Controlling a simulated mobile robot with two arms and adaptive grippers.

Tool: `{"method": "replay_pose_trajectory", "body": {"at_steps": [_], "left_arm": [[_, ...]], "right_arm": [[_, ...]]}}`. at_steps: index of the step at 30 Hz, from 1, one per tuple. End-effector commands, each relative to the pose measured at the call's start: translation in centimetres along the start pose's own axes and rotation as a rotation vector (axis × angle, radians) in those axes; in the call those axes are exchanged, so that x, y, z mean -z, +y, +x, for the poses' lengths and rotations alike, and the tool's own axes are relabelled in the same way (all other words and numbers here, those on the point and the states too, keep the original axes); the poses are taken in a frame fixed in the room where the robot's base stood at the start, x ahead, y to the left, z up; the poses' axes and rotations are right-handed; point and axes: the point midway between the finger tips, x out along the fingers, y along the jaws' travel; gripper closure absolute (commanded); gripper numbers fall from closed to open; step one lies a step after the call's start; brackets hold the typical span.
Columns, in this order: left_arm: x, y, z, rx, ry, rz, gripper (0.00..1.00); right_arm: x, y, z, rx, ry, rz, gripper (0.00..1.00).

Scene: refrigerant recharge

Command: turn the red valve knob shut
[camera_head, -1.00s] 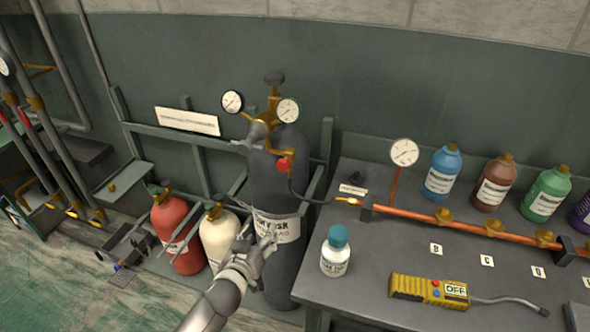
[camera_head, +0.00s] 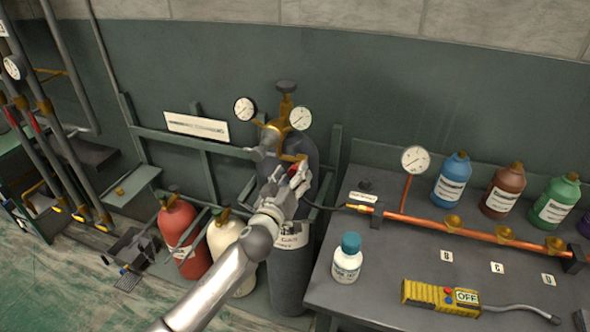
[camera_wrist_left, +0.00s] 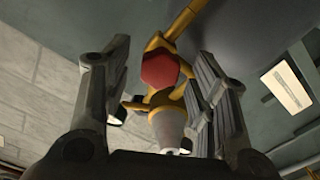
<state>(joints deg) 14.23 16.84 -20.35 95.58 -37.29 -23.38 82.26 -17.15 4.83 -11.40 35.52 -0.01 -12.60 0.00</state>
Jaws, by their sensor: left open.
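The red valve knob (camera_wrist_left: 160,68) shows in the left wrist view as a red many-sided cap on a brass fitting (camera_wrist_left: 163,100). It lies between the two finger pads of my left gripper (camera_wrist_left: 157,80), with a gap on each side. In the head view my left gripper (camera_head: 291,180) is open at the regulator on the tall dark grey cylinder (camera_head: 287,275). There the knob is mostly hidden behind the fingers. Whether any finger touches the knob, I cannot tell. My right gripper is not in view.
Two gauges (camera_head: 300,118) and brass fittings sit just above the gripper. A black hose runs right to a copper pipe (camera_head: 430,221) on the workbench (camera_head: 370,290). A white bottle (camera_head: 347,262) stands near the bench edge. Red (camera_head: 178,232) and cream (camera_head: 224,240) cylinders stand left.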

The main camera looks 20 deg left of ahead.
Motion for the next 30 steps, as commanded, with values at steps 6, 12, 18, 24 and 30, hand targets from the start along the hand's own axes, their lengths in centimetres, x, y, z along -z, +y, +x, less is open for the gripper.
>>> {"method": "replay_pose_trajectory", "body": {"at_steps": [6,12,18,24,30], "left_arm": [[0.0,0.1,1.8,-0.001,-0.001,0.000,0.47],[-0.1,0.0,2.1,0.000,-0.001,0.000,0.47],[-0.1,0.0,2.0,0.000,-0.001,0.000,0.52],[-0.1,0.0,2.0,0.000,-0.001,0.000,0.78],[-0.1,0.0,2.0,0.000,-0.001,0.001,0.94]], "right_arm": [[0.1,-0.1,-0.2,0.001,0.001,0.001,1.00],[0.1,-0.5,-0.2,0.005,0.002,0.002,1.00],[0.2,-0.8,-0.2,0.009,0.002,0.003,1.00],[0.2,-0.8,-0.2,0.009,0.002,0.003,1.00],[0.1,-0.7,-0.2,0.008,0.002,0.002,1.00]]}}
